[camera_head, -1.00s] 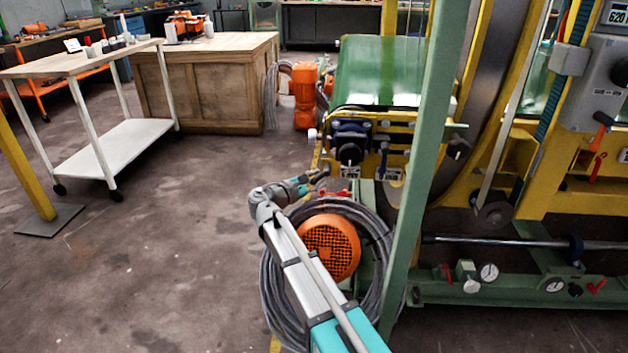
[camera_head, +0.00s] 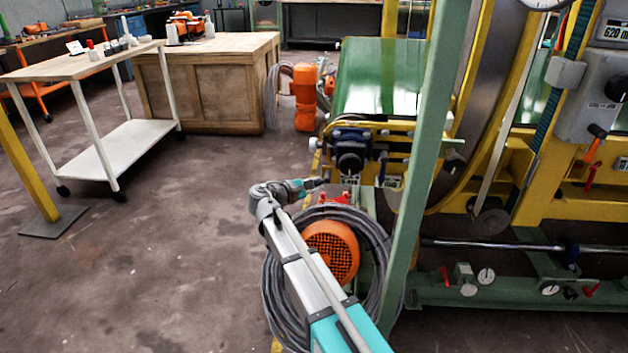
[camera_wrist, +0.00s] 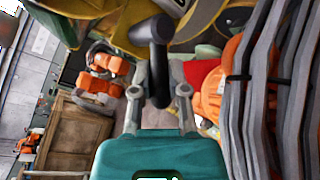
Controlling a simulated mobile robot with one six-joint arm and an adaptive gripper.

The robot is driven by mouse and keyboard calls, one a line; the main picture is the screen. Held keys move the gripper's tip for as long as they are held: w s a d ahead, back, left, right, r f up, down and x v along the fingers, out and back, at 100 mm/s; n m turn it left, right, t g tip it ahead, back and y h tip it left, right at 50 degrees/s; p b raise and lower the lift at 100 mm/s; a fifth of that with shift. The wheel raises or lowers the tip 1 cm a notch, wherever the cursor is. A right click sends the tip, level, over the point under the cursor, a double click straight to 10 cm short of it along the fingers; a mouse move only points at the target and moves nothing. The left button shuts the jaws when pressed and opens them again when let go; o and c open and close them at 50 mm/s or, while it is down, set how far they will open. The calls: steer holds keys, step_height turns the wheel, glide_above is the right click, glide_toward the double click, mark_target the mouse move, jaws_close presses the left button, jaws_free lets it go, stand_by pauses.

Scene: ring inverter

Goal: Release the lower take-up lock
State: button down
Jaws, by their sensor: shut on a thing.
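The lower take-up lock appears in the wrist view as a dark handle (camera_wrist: 158,62) with a wider knob-like top. My gripper (camera_wrist: 158,92) is shut on it, with the two grey fingers on either side of its lower end. The handle stands roughly upright in that picture. The held handle is too small to make out there.
An orange motor (camera_head: 331,250) ringed by grey cable coils (camera_head: 373,240) lies beneath my arm. A green upright post (camera_head: 425,170) stands close on the right. A wooden crate (camera_head: 215,85) and a white-legged table (camera_head: 95,62) stand left, with open floor before them.

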steer(key=shift+r+m+y+p, duration=0.45)
steer(key=shift+y+p, duration=0.15)
steer(key=shift+p, duration=0.35)
steer(key=shift+a+g, duration=0.1)
steer(key=shift+g, duration=0.2)
steer(key=shift+f, duration=0.1)
steer(key=c, duration=0.6)
jaws_free()
steer(key=shift+c, duration=0.2)
steer(key=shift+a+f, duration=0.1)
steer(key=shift+f, duration=0.05)
